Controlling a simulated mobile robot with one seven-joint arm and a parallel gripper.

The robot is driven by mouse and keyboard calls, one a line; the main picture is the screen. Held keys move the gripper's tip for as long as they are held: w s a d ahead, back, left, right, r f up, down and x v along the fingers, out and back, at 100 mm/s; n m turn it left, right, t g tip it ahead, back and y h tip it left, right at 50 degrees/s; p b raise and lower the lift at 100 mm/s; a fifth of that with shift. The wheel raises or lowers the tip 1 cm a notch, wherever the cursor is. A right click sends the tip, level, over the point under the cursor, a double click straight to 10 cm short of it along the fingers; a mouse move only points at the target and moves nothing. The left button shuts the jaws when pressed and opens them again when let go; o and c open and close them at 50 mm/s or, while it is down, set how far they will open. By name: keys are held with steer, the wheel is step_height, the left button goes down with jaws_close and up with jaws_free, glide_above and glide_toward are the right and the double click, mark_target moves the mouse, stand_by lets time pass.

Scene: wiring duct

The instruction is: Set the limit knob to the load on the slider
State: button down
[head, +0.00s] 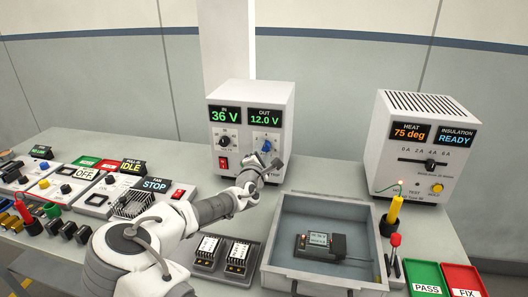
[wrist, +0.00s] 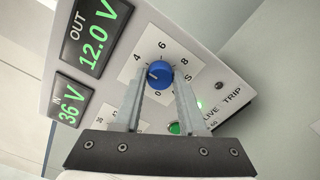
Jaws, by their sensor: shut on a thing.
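The limit knob (wrist: 159,73) is blue, on the front of the white supply box (head: 236,125). My gripper (wrist: 159,84) is shut on it, one finger on each side. The knob's white mark points left in the wrist view, between 0 and 4; a finger covers the scale there. In the head view the knob (head: 266,146) shows just above my gripper (head: 273,162). The slider (head: 430,164) is a black handle on the right white box (head: 420,185). It stands about under the 4 A label of its 0 to 6 A scale.
The supply reads 36 V in and 12.0 V out. Its LIVE lamp (wrist: 200,104) glows green; the TRIP lamp (wrist: 219,86) is dark. A grey tray (head: 281,275) holds a dark device in front. A yellow probe (head: 394,212) and a red-handled tool (head: 395,245) stand to its right.

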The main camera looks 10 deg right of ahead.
stand_by(0.4)
steer(key=shift+c, duration=2.3)
jaws_free()
steer(key=v, duration=1.7)
steer(key=shift+s, duration=0.25)
steer(key=shift+a, duration=0.15)
